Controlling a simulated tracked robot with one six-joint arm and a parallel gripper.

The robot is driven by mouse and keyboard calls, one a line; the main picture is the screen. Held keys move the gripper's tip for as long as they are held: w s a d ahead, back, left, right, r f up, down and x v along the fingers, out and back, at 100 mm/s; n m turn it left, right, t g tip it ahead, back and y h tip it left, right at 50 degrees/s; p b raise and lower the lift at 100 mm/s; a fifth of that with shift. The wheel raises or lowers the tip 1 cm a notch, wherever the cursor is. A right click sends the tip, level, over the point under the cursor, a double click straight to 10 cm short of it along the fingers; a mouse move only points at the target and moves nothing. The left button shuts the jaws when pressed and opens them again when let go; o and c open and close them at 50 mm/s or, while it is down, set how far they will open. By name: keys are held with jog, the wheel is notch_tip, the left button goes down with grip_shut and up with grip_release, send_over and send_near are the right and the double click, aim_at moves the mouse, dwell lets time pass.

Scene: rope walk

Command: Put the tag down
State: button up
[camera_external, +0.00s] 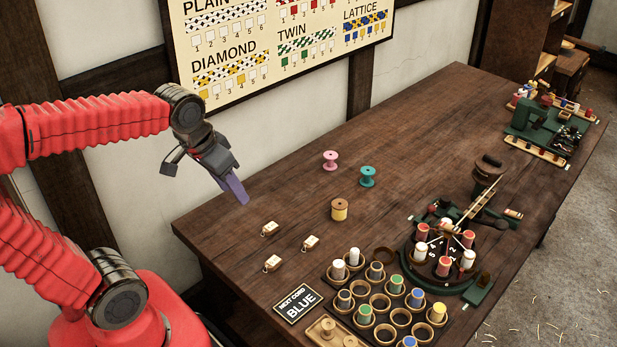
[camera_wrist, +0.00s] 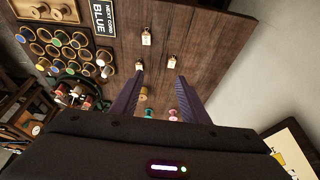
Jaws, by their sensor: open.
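Three small cream tags lie on the table near its left end: a back tag (camera_external: 269,229), a right tag (camera_external: 310,243) and a front tag (camera_external: 272,263). The wrist view shows them too: one tag alone (camera_wrist: 146,38), one by the left fingertip (camera_wrist: 140,65) and one by the right fingertip (camera_wrist: 172,62). My gripper (camera_external: 238,192) is above the table's left edge, up and left of the tags and apart from them. In the wrist view my gripper (camera_wrist: 159,75) has its purple fingers spread, with no tag held between them.
Pink (camera_external: 330,160), teal (camera_external: 367,177) and yellow (camera_external: 339,210) spools stand behind the tags. A sign reading "NEXT CORD BLUE" (camera_external: 298,303) lies in front, beside a rack of round cups (camera_external: 381,303). A round braiding stand (camera_external: 440,262) is at right. The table's back middle is clear.

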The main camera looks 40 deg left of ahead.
jog(key=shift+t, duration=0.7)
jog(key=s, duration=0.3)
jog(key=s+d, duration=0.1)
jog(key=s, duration=0.1)
jog(key=shift+r, duration=0.3)
jog(key=shift+o, duration=0.2)
